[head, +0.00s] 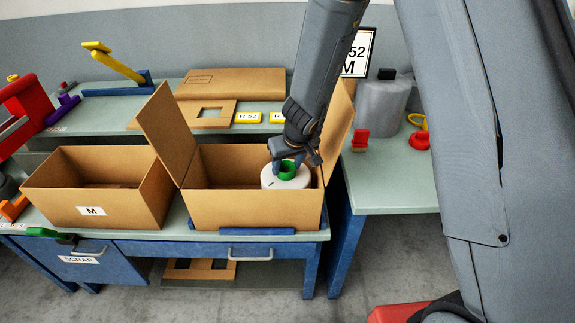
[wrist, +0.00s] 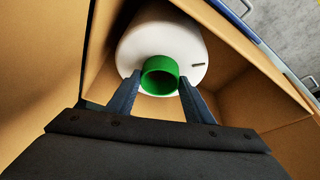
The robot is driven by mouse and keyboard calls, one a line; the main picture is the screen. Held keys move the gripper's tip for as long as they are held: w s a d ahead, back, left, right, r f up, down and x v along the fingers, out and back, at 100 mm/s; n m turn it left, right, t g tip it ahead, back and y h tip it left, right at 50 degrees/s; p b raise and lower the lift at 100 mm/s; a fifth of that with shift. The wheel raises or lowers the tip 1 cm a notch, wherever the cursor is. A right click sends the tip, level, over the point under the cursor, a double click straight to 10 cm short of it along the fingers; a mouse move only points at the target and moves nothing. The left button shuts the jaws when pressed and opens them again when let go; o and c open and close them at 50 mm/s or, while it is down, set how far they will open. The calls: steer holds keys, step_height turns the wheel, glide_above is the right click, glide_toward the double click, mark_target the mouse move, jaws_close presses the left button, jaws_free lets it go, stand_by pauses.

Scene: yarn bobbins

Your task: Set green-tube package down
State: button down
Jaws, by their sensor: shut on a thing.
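The green-tube package is a white yarn package (head: 284,181) with a green tube (head: 288,168) standing out of its end. My gripper (head: 289,165) is shut on the green tube and points down into the right-hand open cardboard box (head: 240,212). The package is at the box's opening, with its lower part hidden behind the front wall. In the wrist view the green tube (wrist: 159,76) sits between the two fingers, and the white package (wrist: 160,40) lies beyond, inside the box walls. I cannot tell whether the package touches the box floor.
A second open box marked M (head: 92,211) stands to the left. The right box's raised flaps (head: 160,125) flank my arm. A blue strip (head: 256,231) lies along its front. Flat cardboard (head: 230,82) and yellow labels (head: 247,117) lie on the shelf behind. A grey cylinder (head: 379,110) stands right.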

steer(key=shift+w, duration=0.1)
steer(key=c, duration=0.9)
jaws_free()
steer(key=shift+f, duration=0.1)
steer(key=p+v, duration=0.8)
steer(key=v, duration=0.4)
